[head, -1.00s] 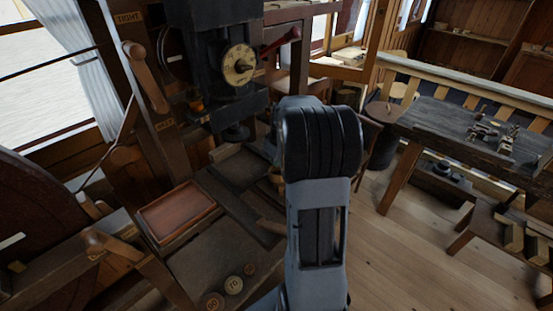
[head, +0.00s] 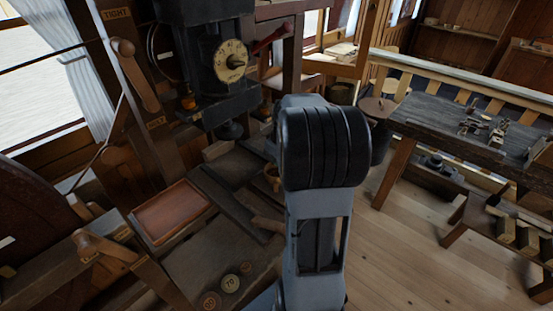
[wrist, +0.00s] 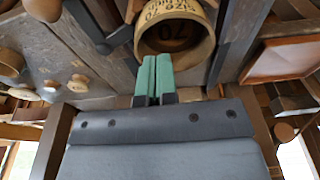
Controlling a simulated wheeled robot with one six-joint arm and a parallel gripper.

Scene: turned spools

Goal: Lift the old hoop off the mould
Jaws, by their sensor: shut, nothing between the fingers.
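In the wrist view my gripper (wrist: 153,77) has two green fingers lying side by side, shut, with nothing between them. A pale wooden round piece (wrist: 204,49) lies just beyond the fingertips. It has a rim like a hoop around a darker face marked 70, with more lettering above. I cannot tell the hoop from the mould here, nor whether the fingertips touch the rim. In the head view my arm hides the gripper. A small tan round piece (head: 272,178) shows partly beside my arm; I cannot tell if it is the same one.
A press with a numbered dial (head: 231,61) stands behind the bench. A reddish tray (head: 172,212) sits on the bench, also in the wrist view (wrist: 284,60). Numbered discs (head: 230,284) lie near the front. A dark table (head: 440,125) with tools stands right; floor between is open.

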